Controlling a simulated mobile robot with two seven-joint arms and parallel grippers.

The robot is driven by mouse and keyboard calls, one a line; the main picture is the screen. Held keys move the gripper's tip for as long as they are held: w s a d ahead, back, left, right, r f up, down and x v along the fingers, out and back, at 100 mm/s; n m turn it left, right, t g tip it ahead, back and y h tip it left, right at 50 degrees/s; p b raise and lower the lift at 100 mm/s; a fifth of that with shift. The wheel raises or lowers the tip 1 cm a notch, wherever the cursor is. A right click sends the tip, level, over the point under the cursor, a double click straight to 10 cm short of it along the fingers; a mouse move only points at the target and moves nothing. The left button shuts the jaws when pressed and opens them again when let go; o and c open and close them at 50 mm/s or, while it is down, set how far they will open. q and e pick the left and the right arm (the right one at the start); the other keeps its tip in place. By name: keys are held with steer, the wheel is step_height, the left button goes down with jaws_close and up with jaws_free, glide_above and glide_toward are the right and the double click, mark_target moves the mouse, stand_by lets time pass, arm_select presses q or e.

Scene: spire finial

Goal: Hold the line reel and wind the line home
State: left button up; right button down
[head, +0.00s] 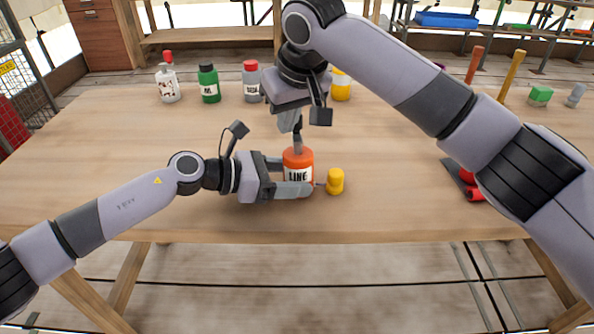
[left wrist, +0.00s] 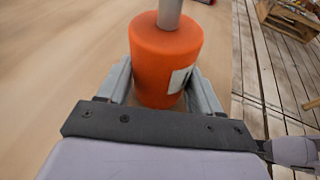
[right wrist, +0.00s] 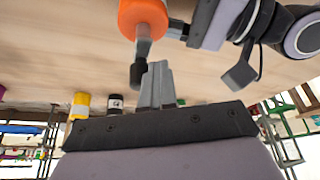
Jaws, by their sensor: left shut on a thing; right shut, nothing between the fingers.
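The line reel (head: 298,163) is an orange drum with a white LINE label, upright on the wooden table. My left gripper (head: 290,181) is shut around its sides. In the left wrist view the reel (left wrist: 166,60) sits between the two fingers, with a grey post (left wrist: 170,13) on top. A yellow stopper (head: 335,181) stands just right of the reel, a thin piece between them. My right gripper (head: 297,127) is above the reel, shut and empty. In the right wrist view its fingers (right wrist: 158,68) are beside a dark knob (right wrist: 137,74) on the reel's grey crank; contact is unclear.
A white bottle (head: 168,84), a green bottle (head: 209,84), a grey bottle (head: 251,82) and a yellow container (head: 341,86) stand at the back. A red item (head: 474,193) lies at the right, partly behind my right arm. The table's front left is clear.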

arm_select(q)
steer(key=shift+s+d, duration=0.1)
steer(key=shift+s, duration=0.05)
arm_select(e)
steer(key=shift+w+d+f, duration=0.1)
steer(key=shift+w+d, duration=0.05)
steer(key=shift+w+d, duration=0.15)
steer(key=shift+d, duration=0.05)
arm_select(q)
steer(key=shift+f, duration=0.15)
arm_select(e)
steer(key=shift+w+d+f, duration=0.1)
steer(key=shift+d+f, duration=0.05)
steer(key=shift+d, duration=0.25)
stand_by(0.4)
steer(key=shift+a, duration=0.2)
arm_select(q)
steer(key=shift+c, duration=0.3)
arm_select(e)
steer(key=shift+a, duration=0.25)
steer(key=shift+r, duration=0.2)
step_height(320, 180, up, 7)
stand_by(0.6)
